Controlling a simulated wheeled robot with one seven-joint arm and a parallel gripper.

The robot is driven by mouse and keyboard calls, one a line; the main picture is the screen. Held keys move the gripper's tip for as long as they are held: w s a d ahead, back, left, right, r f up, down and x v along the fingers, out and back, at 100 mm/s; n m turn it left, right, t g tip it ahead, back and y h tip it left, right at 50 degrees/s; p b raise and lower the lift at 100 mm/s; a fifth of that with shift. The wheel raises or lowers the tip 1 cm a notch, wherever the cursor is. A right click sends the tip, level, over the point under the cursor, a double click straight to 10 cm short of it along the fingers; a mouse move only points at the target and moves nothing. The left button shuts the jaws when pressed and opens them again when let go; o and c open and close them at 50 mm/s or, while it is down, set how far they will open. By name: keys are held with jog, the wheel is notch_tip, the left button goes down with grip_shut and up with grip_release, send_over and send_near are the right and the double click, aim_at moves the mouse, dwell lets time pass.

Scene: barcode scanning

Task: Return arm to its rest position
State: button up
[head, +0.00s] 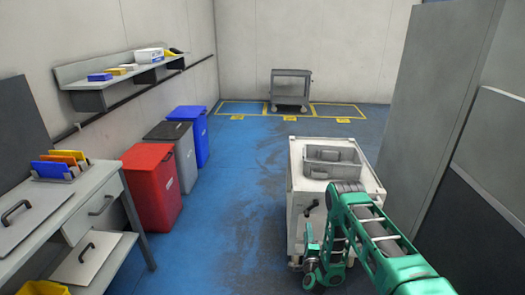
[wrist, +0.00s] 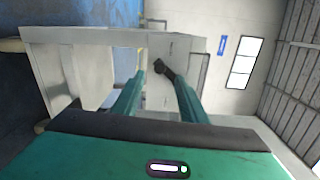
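My arm is green with grey and dark parts and reaches in from the lower right of the head view, bending down at the front of a white cart (head: 293,180). My gripper (wrist: 160,77) shows in the wrist view with its two green fingers spread apart and nothing held between them. A black handle-like part (wrist: 163,69) shows near the fingertips, close to the right finger; I cannot tell whether they touch. In the head view the fingertips are hard to make out against the cart's front.
A grey tray (head: 335,160) sits on the cart. A grey partition (head: 440,90) stands at right. Red (head: 150,185), grey (head: 182,155) and blue (head: 192,130) bins line the left, behind a workbench (head: 100,210). A grey trolley (head: 291,88) stands at the back. The middle floor is clear.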

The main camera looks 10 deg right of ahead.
jog(key=w+r+n+g+y, duration=0.2)
jog(key=w+r+n, duration=0.2)
jog(key=r, duration=0.4)
jog(key=w+r+n+g+y, duration=0.1)
jog(key=w+r+n+y, duration=0.2)
jog(key=r, duration=0.4)
jog(key=s+d+r+n+g+h, duration=0.1)
jog(key=s+d+r+n+g, duration=0.3)
jog(key=r, duration=0.4)
jog(key=s+d+r+n+g+h, duration=0.1)
jog(key=s+d+r+n, duration=0.1)
jog(key=s+d+r, duration=0.35)
jog(key=s+d+r+g+h, duration=0.15)
jog(key=s+r, duration=0.35)
jog(key=s, duration=0.7)
jog(key=s+d+r+n+g, duration=0.1)
jog(key=s+d+r+g, duration=0.2)
jog(key=s, duration=0.8)
jog(key=s+d+r+g, duration=0.1)
jog(key=s+r+g, duration=0.35)
jog(key=s, duration=0.75)
jog(key=s+a+r, duration=0.1)
jog(key=s, duration=0.6)
jog(key=s+a+r+y, duration=0.1)
jog(key=s+a+r, duration=0.1)
jog(key=s, duration=0.5)
jog(key=shift+s+r+g, duration=0.2)
jog(key=shift+s+g, duration=0.1)
jog(key=shift+s, duration=0.1)
